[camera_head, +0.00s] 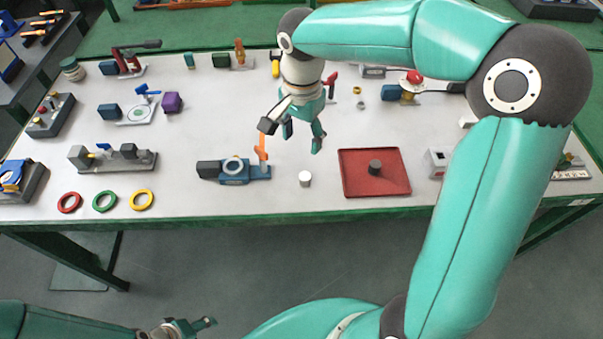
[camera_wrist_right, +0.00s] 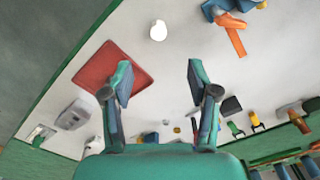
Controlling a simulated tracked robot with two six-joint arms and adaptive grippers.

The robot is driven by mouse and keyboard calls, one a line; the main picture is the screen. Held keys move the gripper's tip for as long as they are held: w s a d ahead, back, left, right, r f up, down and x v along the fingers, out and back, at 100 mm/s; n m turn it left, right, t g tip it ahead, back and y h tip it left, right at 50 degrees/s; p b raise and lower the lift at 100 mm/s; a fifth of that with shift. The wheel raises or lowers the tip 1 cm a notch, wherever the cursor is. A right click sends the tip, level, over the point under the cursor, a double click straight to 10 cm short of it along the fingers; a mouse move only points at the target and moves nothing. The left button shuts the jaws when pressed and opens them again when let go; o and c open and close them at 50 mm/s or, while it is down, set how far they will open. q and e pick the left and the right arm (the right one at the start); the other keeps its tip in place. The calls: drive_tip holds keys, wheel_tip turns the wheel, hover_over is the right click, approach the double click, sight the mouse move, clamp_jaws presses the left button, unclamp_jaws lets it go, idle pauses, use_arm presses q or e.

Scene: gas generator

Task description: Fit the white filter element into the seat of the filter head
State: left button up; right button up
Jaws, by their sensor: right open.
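The white filter element (camera_head: 305,178) is a small cylinder standing upright on the table; it shows as a white disc in the right wrist view (camera_wrist_right: 158,31). Left of it is a blue unit with a dark block and round pale ring, apparently the filter head (camera_head: 233,170). An orange lever (camera_head: 262,148) stands at its right end, also in the wrist view (camera_wrist_right: 235,41). My right gripper (camera_head: 292,134) is open and empty, above the table behind the filter element; its spread fingers show in the wrist view (camera_wrist_right: 158,80). My left gripper (camera_head: 190,326) is low, before the table; its opening is unclear.
A red tray (camera_head: 354,186) with a dark cylinder (camera_head: 375,168) lies right of the filter element. Red (camera_head: 62,207), green (camera_head: 97,206) and yellow (camera_head: 134,205) rings lie front left. Several fixtures stand along the back and left. The table's front strip near the filter element is clear.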

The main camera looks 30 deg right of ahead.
hover_over(305, 175)
drive_tip(key=f, duration=0.9)
drive_tip(key=shift+s+a+f, duration=0.15)
drive_tip(key=shift+s+f, duration=0.2)
drive_tip(key=shift+s, duration=0.05)
drive_tip(key=shift+w+f+p, duration=0.15)
drive_tip(key=shift+f+p, duration=0.15)
drive_tip(key=shift+f, duration=1)
drive_tip(key=shift+w+f+p, duration=0.15)
drive_tip(key=shift+f+p, duration=0.1)
drive_tip(key=shift+f, duration=1.05)
drive_tip(key=c, duration=0.9)
